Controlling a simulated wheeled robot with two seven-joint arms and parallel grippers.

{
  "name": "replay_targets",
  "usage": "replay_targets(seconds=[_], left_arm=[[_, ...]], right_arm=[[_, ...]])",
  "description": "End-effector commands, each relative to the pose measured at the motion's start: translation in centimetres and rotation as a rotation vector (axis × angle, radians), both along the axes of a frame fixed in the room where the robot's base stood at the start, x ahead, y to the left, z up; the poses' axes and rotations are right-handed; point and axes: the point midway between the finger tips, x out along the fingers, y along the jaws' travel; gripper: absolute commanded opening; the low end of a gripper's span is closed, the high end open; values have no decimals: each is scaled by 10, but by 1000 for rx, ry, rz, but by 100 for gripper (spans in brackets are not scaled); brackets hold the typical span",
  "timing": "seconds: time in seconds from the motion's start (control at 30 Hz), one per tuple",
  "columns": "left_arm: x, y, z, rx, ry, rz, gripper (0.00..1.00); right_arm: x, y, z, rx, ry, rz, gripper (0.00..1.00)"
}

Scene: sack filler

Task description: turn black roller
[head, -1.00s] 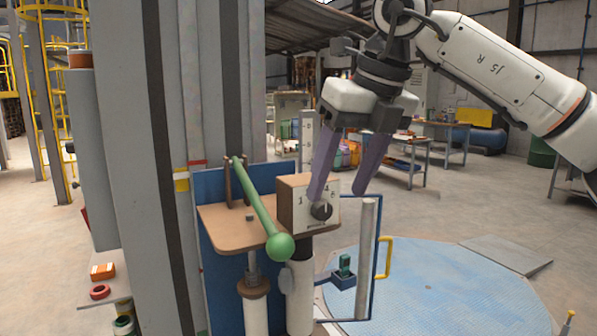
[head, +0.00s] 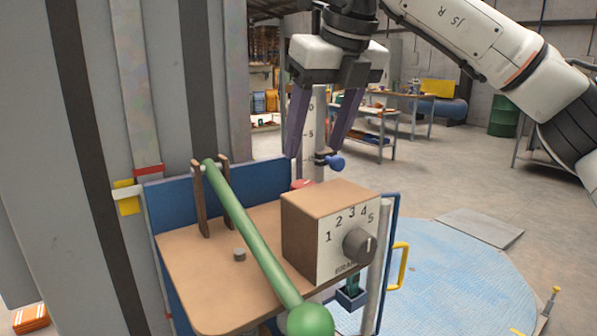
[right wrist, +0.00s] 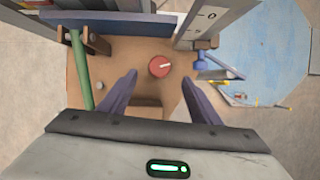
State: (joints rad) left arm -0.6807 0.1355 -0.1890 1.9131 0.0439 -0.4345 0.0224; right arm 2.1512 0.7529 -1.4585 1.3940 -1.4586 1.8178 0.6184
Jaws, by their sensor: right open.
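The black roller shows as a dark round knob (head: 359,245) on the white face of a brown box (head: 328,197) marked 1 to 5. Its pointer mark stands near upright. My right gripper (head: 314,150) is open and empty, fingers pointing down, above and beyond the box in the head view. In the right wrist view its fingers (right wrist: 158,78) stand apart over the brown table, either side of a red button (right wrist: 159,66). The knob does not show in that view. My left gripper is not in view.
A green lever (head: 250,235) with a ball end slants across the brown table (head: 190,270) left of the box. A blue knob (head: 335,162) on a scaled post stands behind the box. A yellow handle (head: 400,265) is at the right. A grey column fills the left.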

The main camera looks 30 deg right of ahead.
Motion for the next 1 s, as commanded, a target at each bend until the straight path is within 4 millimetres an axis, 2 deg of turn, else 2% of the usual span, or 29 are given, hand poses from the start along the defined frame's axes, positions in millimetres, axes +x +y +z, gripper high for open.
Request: replay_targets(seconds=[0.17,0.4,0.6,0.83,0.87,1.0], left_arm=[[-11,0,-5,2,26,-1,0],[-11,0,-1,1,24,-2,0],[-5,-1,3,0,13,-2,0],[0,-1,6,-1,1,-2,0],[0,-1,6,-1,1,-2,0],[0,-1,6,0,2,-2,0]], right_arm=[[13,0,-33,-2,5,-1,57],[27,1,-67,-1,4,-1,57],[32,1,-79,-1,1,0,57],[33,2,-79,-1,0,0,57],[33,2,-79,-1,1,0,56],[32,2,-79,-1,1,-1,32]])
